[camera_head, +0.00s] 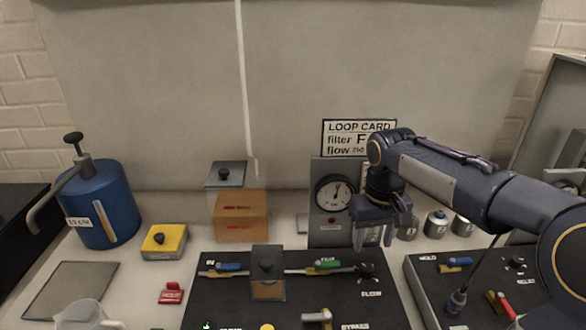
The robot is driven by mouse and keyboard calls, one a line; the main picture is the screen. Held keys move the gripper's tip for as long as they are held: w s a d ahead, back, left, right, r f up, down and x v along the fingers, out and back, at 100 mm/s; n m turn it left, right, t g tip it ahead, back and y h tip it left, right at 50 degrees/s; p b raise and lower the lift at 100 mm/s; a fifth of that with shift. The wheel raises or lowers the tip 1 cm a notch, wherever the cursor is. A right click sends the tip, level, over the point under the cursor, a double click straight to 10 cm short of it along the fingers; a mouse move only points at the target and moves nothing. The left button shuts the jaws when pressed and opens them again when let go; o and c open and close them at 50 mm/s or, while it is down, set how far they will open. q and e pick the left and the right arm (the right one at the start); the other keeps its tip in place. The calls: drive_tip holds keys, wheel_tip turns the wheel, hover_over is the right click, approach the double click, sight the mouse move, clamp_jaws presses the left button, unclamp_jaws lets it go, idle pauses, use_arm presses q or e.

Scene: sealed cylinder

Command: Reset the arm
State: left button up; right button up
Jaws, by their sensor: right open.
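My right arm reaches in from the right, and its gripper (374,236) hangs fingers-down in front of the grey gauge panel (323,222). The gripper is open and I see nothing held in it. It covers the right side of that panel. My left arm and left gripper are not in view. A blue cylinder (112,205) with a black knob and a bent spout stands upright at the left.
A black control board (225,312) with levers and a small box lies at front centre; another board (440,285) lies at right. An orange-brown box (240,217), yellow block (165,240), red part (171,293), clear jug (82,315) and small canisters (437,224) stand around.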

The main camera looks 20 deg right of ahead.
drive_tip(key=s+a+f+t+y, duration=0.2)
drive_tip(key=s+a, duration=0.4)
drive_tip(key=s, duration=0.2)
drive_tip(key=s+a+f+t+y, duration=0.1)
drive_tip(key=s+a+f+t, duration=0.1)
drive_tip(key=s+a, duration=0.4)
drive_tip(key=shift+s+a+f+t+y, duration=0.15)
drive_tip(key=shift+s+f+t+y, duration=0.2)
drive_tip(key=shift+s+t, duration=0.5)
drive_tip(key=shift+r, duration=0.1)
idle(1.1)
